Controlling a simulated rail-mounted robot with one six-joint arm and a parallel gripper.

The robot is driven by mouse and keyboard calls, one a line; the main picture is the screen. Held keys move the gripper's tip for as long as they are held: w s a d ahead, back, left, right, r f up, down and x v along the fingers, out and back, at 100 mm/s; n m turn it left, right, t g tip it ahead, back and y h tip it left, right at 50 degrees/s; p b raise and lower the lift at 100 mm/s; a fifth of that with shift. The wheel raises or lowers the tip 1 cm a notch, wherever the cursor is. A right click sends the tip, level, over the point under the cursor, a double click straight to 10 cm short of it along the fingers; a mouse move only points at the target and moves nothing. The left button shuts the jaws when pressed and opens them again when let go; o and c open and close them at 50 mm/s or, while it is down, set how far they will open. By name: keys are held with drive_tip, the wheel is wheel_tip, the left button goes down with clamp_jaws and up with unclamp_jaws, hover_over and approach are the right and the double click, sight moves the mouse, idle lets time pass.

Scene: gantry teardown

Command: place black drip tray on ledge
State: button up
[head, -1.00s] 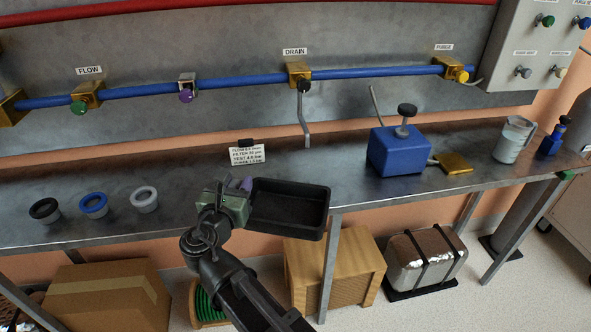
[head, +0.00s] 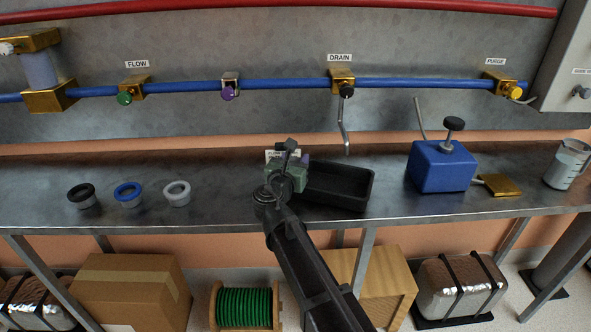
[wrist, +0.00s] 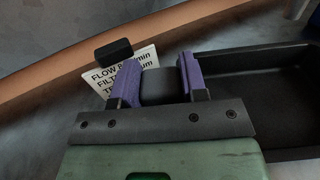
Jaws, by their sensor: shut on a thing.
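The black drip tray (head: 337,187) is a shallow open rectangular tray, empty inside. In the head view it is at or just above the steel ledge (head: 230,205), below the drain spout; I cannot tell whether it touches the ledge. My gripper (head: 297,172) is at the tray's left end and shut on it. In the wrist view the purple-padded fingers (wrist: 160,82) close on a dark tab, and the tray (wrist: 255,90) extends to the right. The tray's left end is partly hidden by my gripper.
The drain spout (head: 343,125) hangs above the tray. A spec card (wrist: 128,70) stands behind my gripper. The blue pump box (head: 441,167) is to the right, with a brass plate (head: 500,186). Several ring cups, including a blue one (head: 128,194), sit left. Ledge between is clear.

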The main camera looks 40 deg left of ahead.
drive_tip(key=shift+r, duration=0.1)
drive_tip(key=o, duration=1.1)
drive_tip(key=v, duration=1.2)
drive_tip(key=shift+s, duration=0.1)
